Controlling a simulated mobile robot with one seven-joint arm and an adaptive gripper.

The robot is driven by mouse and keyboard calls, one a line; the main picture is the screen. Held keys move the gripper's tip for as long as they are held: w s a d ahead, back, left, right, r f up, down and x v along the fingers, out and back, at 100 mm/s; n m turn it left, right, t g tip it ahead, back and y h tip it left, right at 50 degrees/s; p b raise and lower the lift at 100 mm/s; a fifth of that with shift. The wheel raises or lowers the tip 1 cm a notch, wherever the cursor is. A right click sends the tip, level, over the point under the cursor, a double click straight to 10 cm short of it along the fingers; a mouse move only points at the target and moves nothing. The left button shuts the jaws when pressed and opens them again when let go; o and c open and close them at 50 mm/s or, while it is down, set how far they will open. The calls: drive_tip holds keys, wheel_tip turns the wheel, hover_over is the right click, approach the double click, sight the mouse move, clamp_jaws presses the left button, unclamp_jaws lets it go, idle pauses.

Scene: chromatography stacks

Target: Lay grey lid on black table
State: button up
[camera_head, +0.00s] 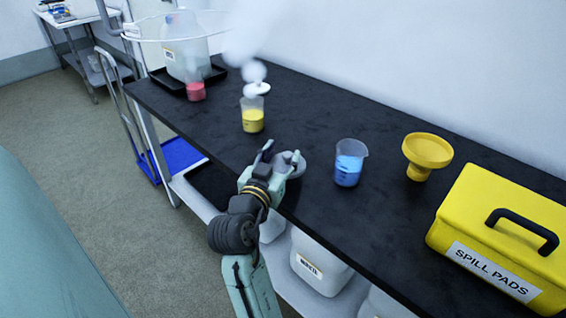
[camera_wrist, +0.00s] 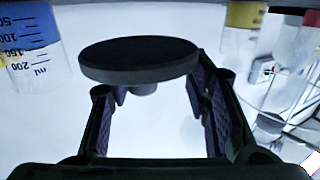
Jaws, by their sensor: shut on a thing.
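The grey lid (camera_head: 289,166) is at the front edge of the black table (camera_head: 310,125), between the yellow and blue beakers. My gripper (camera_head: 281,153) reaches over that edge and is shut on the lid. In the wrist view, which looks upside down, the lid is a dark round disc (camera_wrist: 140,60) with a small knob, at the far end of my gripper's fingers (camera_wrist: 155,92). The fingers partly hide the lid in the head view. I cannot tell whether the lid touches the table top.
Blue beaker (camera_head: 349,164), yellow funnel (camera_head: 427,152) and yellow spill pads case (camera_head: 500,235) stand to the right. White containers (camera_head: 318,262) sit below.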

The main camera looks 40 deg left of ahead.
sight(283, 164)
drive_tip(key=shift+w+a, duration=0.25)
drive_tip(key=shift+w, duration=0.45)
drive_tip(key=shift+f+p, duration=0.3)
drive_tip(key=shift+f, duration=1.5)
drive_tip(key=shift+f, duration=0.1)
drive_tip(key=shift+f, duration=0.15)
drive_tip(key=o, duration=1)
drive_tip(key=shift+o, duration=0.2)
